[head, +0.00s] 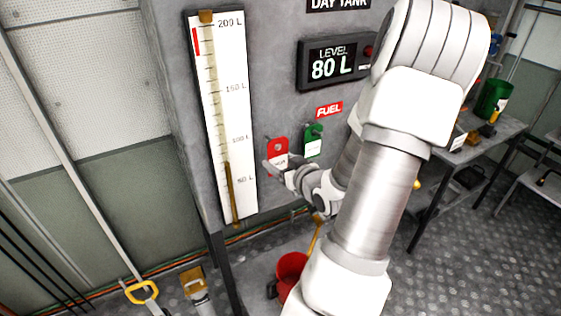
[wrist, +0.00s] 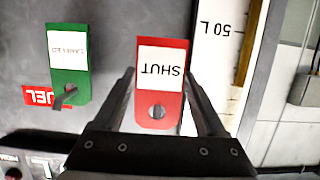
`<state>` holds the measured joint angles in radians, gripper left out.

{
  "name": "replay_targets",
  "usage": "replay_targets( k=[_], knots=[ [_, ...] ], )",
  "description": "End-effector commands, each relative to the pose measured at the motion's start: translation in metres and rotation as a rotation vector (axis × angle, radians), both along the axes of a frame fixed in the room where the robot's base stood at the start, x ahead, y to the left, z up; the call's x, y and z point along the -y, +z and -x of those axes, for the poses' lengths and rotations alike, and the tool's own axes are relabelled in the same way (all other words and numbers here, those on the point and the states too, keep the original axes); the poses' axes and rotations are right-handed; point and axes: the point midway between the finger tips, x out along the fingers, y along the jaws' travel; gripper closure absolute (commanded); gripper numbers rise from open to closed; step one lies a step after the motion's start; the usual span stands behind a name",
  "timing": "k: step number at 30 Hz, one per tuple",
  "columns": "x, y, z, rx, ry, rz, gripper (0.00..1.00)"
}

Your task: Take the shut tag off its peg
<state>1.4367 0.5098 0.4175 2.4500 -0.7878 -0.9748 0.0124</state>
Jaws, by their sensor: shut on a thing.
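The red shut tag (head: 278,147) hangs upright by the grey tank panel in the head view, with its white label partly behind my gripper (head: 272,165). In the wrist view, which is upside down, the shut tag (wrist: 172,85) shows the word SHUT and a round hole near its top end. My gripper (wrist: 159,80) is shut on this tag, one finger along each side edge. Something grey shows in the hole; I cannot tell whether the peg still passes through it.
A green tag (head: 313,140) hangs on its peg (wrist: 65,98) just right of the red one in the head view. The white level gauge (head: 222,120) stands to the left. A FUEL label (head: 329,109) and level display (head: 333,62) are above. A red bucket (head: 291,270) is below.

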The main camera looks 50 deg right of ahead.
Motion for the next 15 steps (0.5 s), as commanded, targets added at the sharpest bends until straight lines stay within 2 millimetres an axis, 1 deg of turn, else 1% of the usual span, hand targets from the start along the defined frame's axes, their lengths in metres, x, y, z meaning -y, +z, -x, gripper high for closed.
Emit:
replay_targets(
  k=[1,15],
  knots=[
    [0.001,0.002,0.001,0.005,-0.001,0.004,0.79],
    [-0.004,0.003,0.014,0.002,0.000,0.003,0.79]
  ],
)
